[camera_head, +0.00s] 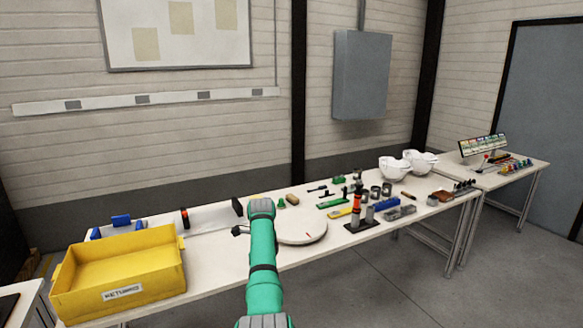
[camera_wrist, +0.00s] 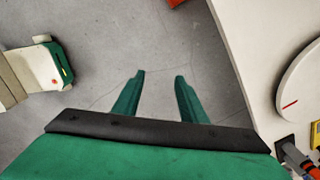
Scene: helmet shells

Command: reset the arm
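My gripper (camera_wrist: 159,78) shows in the wrist view as two green fingers set apart, with only grey floor between their tips. It is open and holds nothing. In the head view my green arm rises from the bottom middle in front of the long white table (camera_head: 330,245). My gripper cannot be made out clearly there. In the wrist view the white table (camera_wrist: 243,40) lies to the right of the fingers, not between them.
A yellow bin (camera_head: 118,275) stands at the table's left end. A round white disc (camera_head: 303,230) lies just right of my arm. Tools and parts crowd the table's right half, with two white helmet shells (camera_head: 394,168) (camera_head: 421,162) behind. A second table (camera_head: 505,172) stands far right.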

